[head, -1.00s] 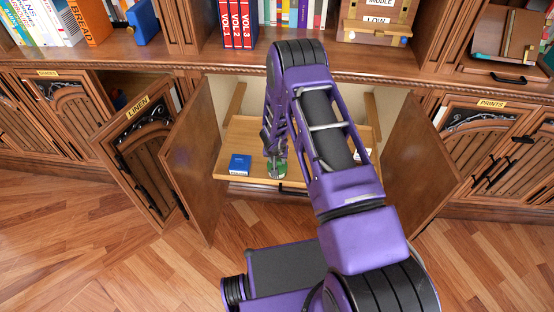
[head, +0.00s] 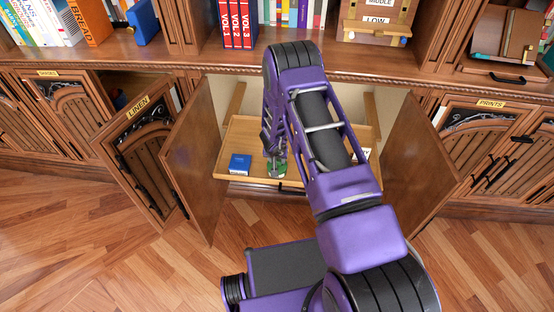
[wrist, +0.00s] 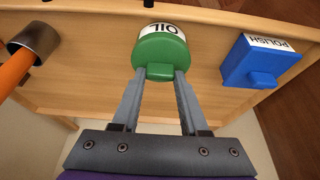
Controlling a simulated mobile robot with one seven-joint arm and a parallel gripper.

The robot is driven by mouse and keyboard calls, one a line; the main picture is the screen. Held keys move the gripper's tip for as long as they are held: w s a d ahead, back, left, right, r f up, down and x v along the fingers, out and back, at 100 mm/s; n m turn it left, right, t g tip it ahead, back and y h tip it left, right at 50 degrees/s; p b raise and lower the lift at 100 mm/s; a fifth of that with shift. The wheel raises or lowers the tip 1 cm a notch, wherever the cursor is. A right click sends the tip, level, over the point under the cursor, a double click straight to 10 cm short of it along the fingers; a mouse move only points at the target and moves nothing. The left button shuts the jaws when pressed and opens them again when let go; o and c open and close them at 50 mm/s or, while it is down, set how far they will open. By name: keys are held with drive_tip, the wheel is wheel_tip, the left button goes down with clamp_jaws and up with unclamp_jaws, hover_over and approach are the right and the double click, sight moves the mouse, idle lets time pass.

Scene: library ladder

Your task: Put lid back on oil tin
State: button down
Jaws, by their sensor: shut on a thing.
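The oil tin (wrist: 162,29), with a white OIL label, stands on the wooden pull-out tray (wrist: 105,70) in the wrist view. In the head view the tin (head: 277,173) shows at the tray's front, partly behind my arm. The green lid (wrist: 162,50) is over the tin's top, its knob pointing at my wrist. My gripper (wrist: 161,74) is shut on that knob, a finger on each side. I cannot tell whether the lid is fully seated or slightly above the rim.
A blue polish tin (wrist: 258,62) stands close beside the oil tin. A tool with an orange handle (wrist: 14,72) lies on the tray's other side. Open cabinet doors (head: 194,158) (head: 420,158) flank the tray.

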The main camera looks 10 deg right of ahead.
idle(0.3)
drive_tip(key=shift+c, duration=1.7)
unclamp_jaws()
drive_tip(key=shift+o, duration=0.3)
drive_tip(key=shift+o, duration=1.4)
wheel_tip(320, 180, up, 7)
drive_tip(key=p, duration=0.6)
drive_tip(key=shift+p, duration=0.3)
